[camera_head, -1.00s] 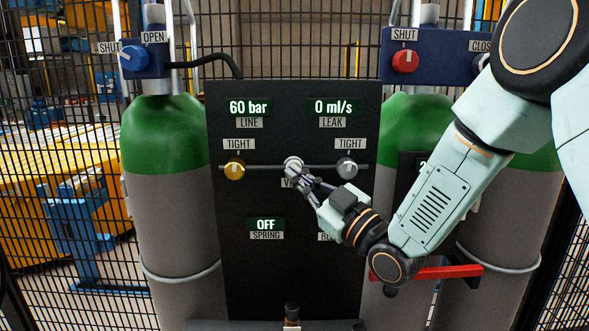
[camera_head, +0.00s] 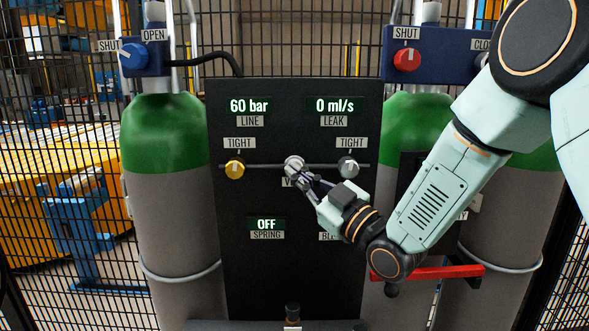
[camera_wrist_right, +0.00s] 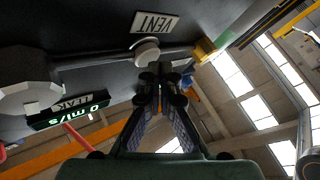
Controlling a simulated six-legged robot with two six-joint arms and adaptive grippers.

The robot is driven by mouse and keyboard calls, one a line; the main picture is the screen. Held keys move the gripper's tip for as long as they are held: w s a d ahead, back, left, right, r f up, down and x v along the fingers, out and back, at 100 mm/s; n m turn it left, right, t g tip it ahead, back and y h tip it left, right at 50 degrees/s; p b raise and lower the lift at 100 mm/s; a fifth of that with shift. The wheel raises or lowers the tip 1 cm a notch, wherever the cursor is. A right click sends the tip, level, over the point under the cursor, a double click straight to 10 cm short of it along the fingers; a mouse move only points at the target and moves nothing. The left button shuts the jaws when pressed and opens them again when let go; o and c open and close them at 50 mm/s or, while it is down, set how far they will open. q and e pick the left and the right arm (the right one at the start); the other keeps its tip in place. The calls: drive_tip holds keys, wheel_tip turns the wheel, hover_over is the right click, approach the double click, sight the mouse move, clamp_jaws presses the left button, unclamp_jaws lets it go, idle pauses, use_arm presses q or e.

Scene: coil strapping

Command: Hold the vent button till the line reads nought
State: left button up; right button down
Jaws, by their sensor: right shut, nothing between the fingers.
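The vent button (camera_head: 293,163) is a pale round knob on the dark panel (camera_head: 230,200), midway along a thin horizontal line. My right gripper (camera_head: 301,177) is shut and empty, its fingertips at the button's lower right edge. In the right wrist view the button (camera_wrist_right: 147,51) is a whitish disc by the VENT label (camera_wrist_right: 155,22), and the shut fingertips (camera_wrist_right: 160,72) are right at it; whether they press it I cannot tell. The line display (camera_head: 249,105) reads 60 bar. The leak display (camera_head: 334,105) reads 0 ml/s. My left gripper is not in view.
A yellow knob (camera_head: 235,169) and a grey knob (camera_head: 348,167), both under TIGHT labels, flank the button. The spring display (camera_head: 266,224) reads OFF. Green-topped cylinders (camera_head: 165,130) stand either side. A blue knob (camera_head: 133,56) and a red knob (camera_head: 407,60) sit above them.

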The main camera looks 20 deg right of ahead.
drive_tip(key=shift+s+r, duration=0.1)
drive_tip(key=shift+w, duration=0.3)
drive_tip(key=shift+w+d, duration=0.15)
drive_tip(key=shift+w, duration=0.15)
idle(3.0)
idle(0.5)
drive_tip(key=shift+s+a+b, duration=0.2)
drive_tip(key=shift+s+b, duration=0.1)
drive_tip(key=shift+s, duration=0.55)
drive_tip(key=shift+s, duration=0.1)
drive_tip(key=s, duration=0.1)
drive_tip(key=s+a, duration=0.1)
drive_tip(key=s, duration=0.2)
drive_tip(key=shift+s+a, duration=0.25)
drive_tip(key=shift+s, duration=0.05)
